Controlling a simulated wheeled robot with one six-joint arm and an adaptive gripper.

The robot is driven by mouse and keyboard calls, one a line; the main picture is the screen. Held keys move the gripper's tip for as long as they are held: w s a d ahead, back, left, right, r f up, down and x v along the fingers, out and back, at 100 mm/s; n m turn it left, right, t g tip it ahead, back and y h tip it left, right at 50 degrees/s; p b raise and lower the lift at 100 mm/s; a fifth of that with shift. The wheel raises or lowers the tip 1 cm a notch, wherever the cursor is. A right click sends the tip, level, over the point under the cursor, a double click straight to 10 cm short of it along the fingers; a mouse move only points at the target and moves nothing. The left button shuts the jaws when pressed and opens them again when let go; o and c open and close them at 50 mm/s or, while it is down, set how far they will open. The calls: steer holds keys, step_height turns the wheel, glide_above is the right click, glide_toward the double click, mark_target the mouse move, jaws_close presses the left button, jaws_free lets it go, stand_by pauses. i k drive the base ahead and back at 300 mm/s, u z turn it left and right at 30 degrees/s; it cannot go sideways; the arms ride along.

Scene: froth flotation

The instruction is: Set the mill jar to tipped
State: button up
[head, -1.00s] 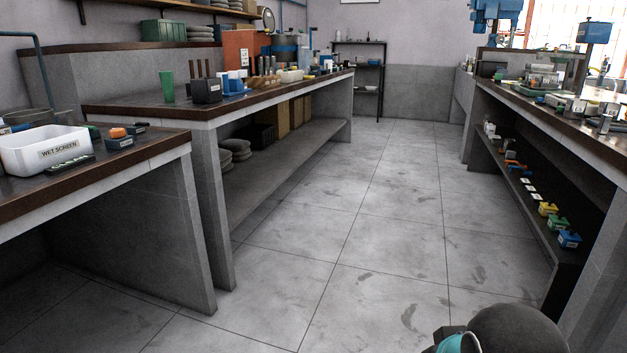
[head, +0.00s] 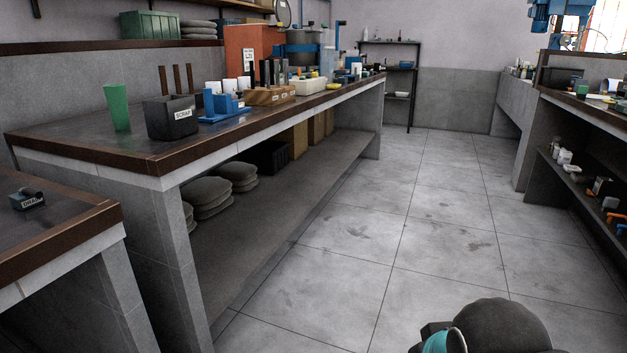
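A grey drum-like vessel with a blue band (head: 303,46) stands toward the far part of the left bench, beside an orange-red cabinet. It may be the mill jar, but I cannot tell for sure from here, nor whether it is tipped. Its lower part is partly hidden by things in front of it. My gripper is not in view; only a dark rounded part of my own arm with a teal piece shows at the bottom edge.
The left bench (head: 60,172) carries a green cup (head: 115,107), a black scrap box (head: 171,118) and a blue stand (head: 222,107). A nearer bench (head: 60,240) juts in at lower left. The tiled aisle (head: 400,240) is clear; another bench (head: 590,105) lines the right.

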mark_target(302, 46)
steer(key=z, duration=0.05)
steer(key=i, duration=2)
steer(key=z, duration=0.3)
steer(key=i, duration=1.85)
steer(key=z, duration=0.2)
